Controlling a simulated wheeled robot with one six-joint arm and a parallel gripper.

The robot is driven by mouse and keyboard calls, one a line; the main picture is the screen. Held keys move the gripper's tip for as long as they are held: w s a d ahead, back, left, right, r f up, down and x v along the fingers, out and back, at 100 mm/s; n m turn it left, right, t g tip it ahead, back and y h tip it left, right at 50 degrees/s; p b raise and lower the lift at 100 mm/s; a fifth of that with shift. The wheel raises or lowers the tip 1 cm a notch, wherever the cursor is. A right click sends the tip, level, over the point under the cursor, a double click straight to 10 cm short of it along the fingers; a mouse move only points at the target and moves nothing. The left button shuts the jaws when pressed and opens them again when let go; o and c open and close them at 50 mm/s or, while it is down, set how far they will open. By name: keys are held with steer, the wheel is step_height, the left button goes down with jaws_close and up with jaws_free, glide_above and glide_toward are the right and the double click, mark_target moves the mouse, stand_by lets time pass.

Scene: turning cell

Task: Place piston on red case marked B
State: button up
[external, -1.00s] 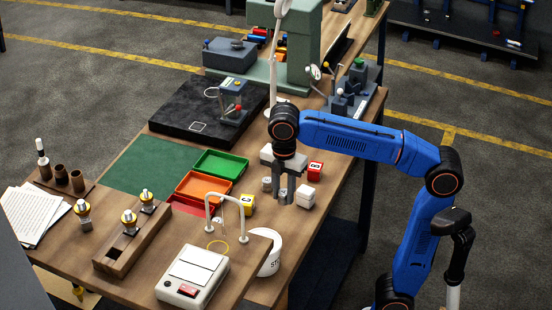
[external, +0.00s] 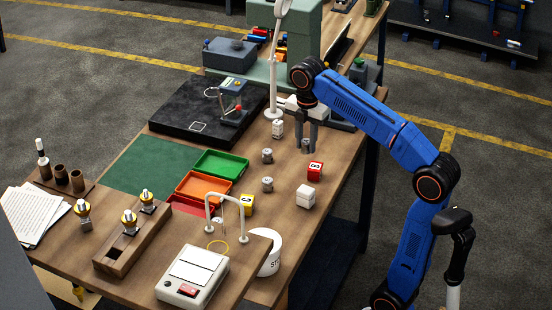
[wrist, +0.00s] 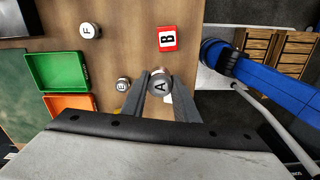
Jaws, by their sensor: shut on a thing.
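The red case marked B (wrist: 166,39) shows in the wrist view with its letter up. It also stands on the bench in the external view (external: 315,172), with nothing on it. My gripper (wrist: 160,88) is shut on a grey metal piston marked A (wrist: 161,83), whose round top faces the wrist camera. The held piston is apart from the red case, below it in the wrist view. In the external view my gripper (external: 307,147) points down behind the case. The fingers partly hide the piston there, and its height over the bench is hard to judge.
Pistons marked E (wrist: 122,84) and F (wrist: 91,30) stand on the bench nearby. A white case (external: 306,197) and a yellow case (external: 247,204) stand in front. Green (external: 221,163) and orange (external: 204,187) trays lie left. A lamp post (external: 273,80) rises close to my arm.

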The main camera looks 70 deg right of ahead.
glide_above(315, 166)
step_height(315, 166, down, 9)
steer(key=shift+f, duration=0.1)
stand_by(0.6)
steer(key=shift+f, duration=0.1)
steer(key=o, duration=1.1)
step_height(315, 166, up, 12)
steer(key=shift+a, duration=0.1)
stand_by(0.4)
